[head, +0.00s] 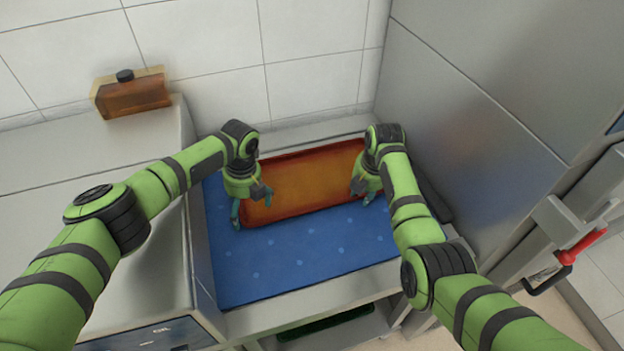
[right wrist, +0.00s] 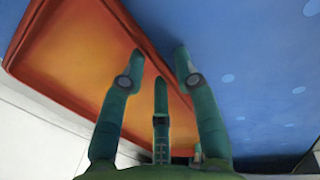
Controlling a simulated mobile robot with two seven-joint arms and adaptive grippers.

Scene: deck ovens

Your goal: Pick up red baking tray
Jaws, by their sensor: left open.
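The red baking tray (head: 305,185), orange-brown inside with a darker red rim, lies on a blue dotted mat. My left gripper (head: 252,205) is open at the tray's left end, with fingers on either side of the left rim. My right gripper (head: 363,192) is at the tray's right end. In the right wrist view, the tray (right wrist: 75,60) fills the left side, and the right gripper's fingers (right wrist: 160,60) are spread apart near its rim. Whether they touch the rim I cannot tell.
The blue mat (head: 290,255) covers the counter, with free room in front of the tray. A bottle with amber liquid (head: 135,95) stands on the left surface. A tall grey metal panel (head: 480,110) closes off the right side, and a tiled wall the back.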

